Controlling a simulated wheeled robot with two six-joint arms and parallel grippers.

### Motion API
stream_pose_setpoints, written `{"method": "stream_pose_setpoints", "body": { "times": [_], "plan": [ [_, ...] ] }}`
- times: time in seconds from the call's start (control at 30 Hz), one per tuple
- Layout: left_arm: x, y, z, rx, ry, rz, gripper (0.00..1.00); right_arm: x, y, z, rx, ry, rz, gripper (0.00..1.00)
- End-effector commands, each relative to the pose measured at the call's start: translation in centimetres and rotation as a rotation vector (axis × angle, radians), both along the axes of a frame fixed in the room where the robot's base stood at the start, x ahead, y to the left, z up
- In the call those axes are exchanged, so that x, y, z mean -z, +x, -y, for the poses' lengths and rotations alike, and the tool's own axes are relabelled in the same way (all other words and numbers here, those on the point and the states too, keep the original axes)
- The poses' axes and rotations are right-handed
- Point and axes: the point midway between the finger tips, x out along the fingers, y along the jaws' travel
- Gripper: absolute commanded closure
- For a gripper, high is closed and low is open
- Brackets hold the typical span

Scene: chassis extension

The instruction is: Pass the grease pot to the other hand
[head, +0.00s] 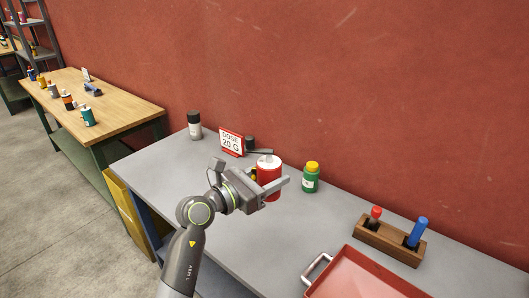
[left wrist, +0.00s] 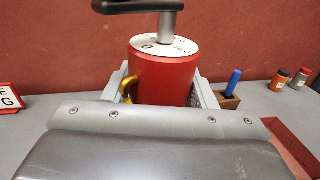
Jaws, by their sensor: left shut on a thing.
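The grease pot looks to be the red can with a pale lid (head: 268,180), over the grey bench. My left gripper (head: 270,184) is shut on it, with a finger on each side; I cannot tell whether its base touches the bench. In the left wrist view the red pot (left wrist: 162,78) stands upright between the fingers, its lower part hidden by the gripper body. A grey stem with a black handle (left wrist: 150,7) rises from its lid, and a yellow part shows at its left side. My right gripper is not in view.
On the grey bench (head: 160,165) stand a dose sign (head: 231,142), a grey bottle (head: 195,126), a green bottle with yellow cap (head: 311,178), a wooden holder (head: 388,240) with red and blue handled tools, and a red tray (head: 365,275). A red wall closes the back.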

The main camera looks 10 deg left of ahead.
Motion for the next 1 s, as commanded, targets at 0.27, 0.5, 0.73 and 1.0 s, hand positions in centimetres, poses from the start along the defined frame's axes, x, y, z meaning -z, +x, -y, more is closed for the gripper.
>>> {"method": "stream_pose_setpoints", "body": {
  "times": [0.27,0.5,0.73,1.0],
  "plan": [
    [7.0,0.5,1.0,0.075,-0.003,-0.007,0.74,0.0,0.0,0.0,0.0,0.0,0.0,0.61],
    [12.3,0.9,1.9,0.135,-0.003,-0.005,0.74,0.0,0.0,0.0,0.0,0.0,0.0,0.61],
    [15.5,1.2,2.4,0.173,-0.001,-0.002,0.74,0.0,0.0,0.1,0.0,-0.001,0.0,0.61],
    [16.6,1.3,2.6,0.209,0.001,0.002,0.74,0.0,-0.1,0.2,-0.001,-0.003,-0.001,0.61]
  ]
}}
